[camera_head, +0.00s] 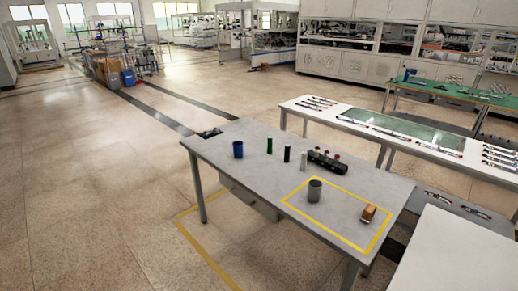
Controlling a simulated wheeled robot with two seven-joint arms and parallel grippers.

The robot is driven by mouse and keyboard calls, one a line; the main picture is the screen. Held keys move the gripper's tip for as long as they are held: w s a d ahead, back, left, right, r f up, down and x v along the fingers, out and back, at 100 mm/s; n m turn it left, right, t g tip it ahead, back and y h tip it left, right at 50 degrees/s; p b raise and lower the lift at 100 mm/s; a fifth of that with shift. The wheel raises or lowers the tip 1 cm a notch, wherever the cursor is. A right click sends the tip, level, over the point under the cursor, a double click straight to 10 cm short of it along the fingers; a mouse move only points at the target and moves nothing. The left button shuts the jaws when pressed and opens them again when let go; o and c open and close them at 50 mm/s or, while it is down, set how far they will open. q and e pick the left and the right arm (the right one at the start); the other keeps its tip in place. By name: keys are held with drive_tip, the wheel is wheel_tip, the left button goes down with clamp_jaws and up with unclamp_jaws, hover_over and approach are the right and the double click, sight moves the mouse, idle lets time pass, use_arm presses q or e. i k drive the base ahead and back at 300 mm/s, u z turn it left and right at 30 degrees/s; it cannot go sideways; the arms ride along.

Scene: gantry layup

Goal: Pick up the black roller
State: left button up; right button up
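A grey table (235,165) stands in the middle of the view. A small upright black cylinder (287,154), which looks like the black roller, stands on it. It is between a dark green cylinder (270,145) on its left and a pale grey cylinder (303,161) on its right, apart from both. Neither of my grippers is in view.
The table also holds a blue cup (238,149), a black rack (327,163) with reddish tops, a grey cup (314,190) and a brown block (368,213) inside a yellow outline, and a dark item (210,133) at the far-left corner. Open floor lies left.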

sight(287, 147)
drive_tip(key=z, duration=0.15)
drive_tip(key=i, duration=0.7)
drive_tip(key=z, duration=0.8)
drive_tip(key=i, duration=0.4)
drive_tip(key=z, duration=0.45)
